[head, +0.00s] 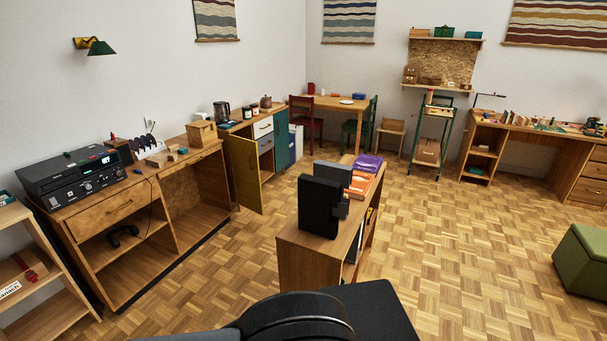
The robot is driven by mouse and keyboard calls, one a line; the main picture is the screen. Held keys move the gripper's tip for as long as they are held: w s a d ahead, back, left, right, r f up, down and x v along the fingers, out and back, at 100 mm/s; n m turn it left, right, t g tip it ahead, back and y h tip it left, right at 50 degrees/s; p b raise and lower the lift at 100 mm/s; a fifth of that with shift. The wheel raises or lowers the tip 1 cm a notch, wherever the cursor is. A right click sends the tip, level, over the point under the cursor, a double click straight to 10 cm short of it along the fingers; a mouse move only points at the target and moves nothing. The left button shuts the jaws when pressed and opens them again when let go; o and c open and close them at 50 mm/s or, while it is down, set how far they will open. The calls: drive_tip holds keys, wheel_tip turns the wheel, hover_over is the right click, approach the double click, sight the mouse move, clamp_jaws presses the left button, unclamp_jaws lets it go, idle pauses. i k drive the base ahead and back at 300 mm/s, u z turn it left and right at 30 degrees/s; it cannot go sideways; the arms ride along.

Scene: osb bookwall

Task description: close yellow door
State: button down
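The yellow door (244,172) stands open on the low wooden cabinet along the left wall. It sticks out into the room, with a small dark handle on its visible face. The door partly hides the cabinet's inside. Beside it on the same cabinet are a white drawer front (263,127), a grey front (266,144) and a teal panel (282,140). My gripper is not in view; only dark parts of my own body show at the bottom edge.
A low wooden bookcase (294,262) stands ahead, carrying a black upright object (319,206) and books (367,163). A wooden desk (112,200) stands left. Parquet floor (235,260) is clear between them. A green stool (583,257) stands right.

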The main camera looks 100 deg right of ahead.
sight(244, 152)
drive_tip(key=z, duration=2.1)
drive_tip(key=i, duration=1.75)
drive_tip(key=z, duration=1.05)
drive_tip(key=i, duration=0.95)
drive_tip(key=u, duration=0.6)
drive_tip(key=i, duration=0.75)
drive_tip(key=u, duration=0.35)
